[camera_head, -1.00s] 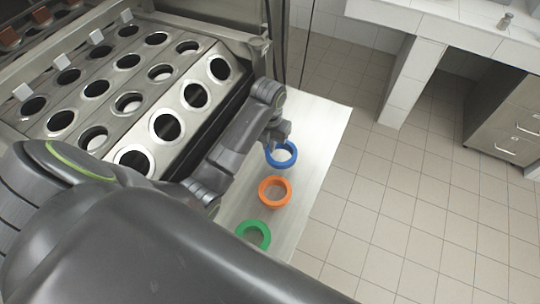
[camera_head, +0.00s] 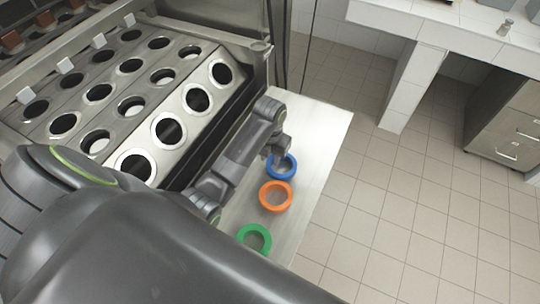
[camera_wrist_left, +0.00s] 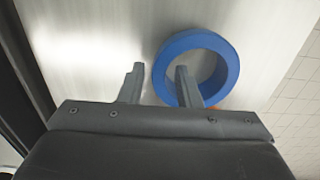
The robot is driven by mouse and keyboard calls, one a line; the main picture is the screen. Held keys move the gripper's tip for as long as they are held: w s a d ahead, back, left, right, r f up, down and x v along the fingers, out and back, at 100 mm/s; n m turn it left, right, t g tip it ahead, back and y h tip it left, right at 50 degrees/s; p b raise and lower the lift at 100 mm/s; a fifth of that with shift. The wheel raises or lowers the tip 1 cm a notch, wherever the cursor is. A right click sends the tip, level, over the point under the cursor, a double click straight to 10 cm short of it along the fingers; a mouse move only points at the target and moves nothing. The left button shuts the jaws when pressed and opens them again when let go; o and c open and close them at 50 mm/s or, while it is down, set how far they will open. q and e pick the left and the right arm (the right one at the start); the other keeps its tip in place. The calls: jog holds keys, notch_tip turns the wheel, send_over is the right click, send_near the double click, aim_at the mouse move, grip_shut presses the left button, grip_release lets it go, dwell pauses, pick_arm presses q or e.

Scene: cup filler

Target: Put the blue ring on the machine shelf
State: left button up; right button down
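The blue ring (camera_head: 293,170) lies on a pale, flat metal surface (camera_head: 318,125) beside the machine (camera_head: 150,95). It sits right by the orange ring, and I cannot tell whether they touch. My left gripper (camera_head: 276,159) is over the blue ring's left side. In the left wrist view its two fingers (camera_wrist_left: 158,84) are apart. One finger is outside the blue ring (camera_wrist_left: 228,65) and the other shows in its hole, with the ring's wall between them and a gap beside the outer finger. My right gripper is out of view.
The orange ring (camera_head: 276,208) and the green ring (camera_head: 264,233) lie nearer on the same surface. The machine has rows of round holes to the left. A tiled floor is past the surface's right edge, with a white counter (camera_head: 440,25) at the back right.

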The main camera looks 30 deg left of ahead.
pick_arm(q)
jog(key=shift+r+p, duration=0.3)
notch_tip(320, 180, up, 5)
jog(key=shift+w+f, duration=0.1)
notch_tip(320, 180, up, 7)
jog(key=p, duration=0.5)
jog(key=shift+p, duration=0.35)
jog(key=shift+f, duration=0.1)
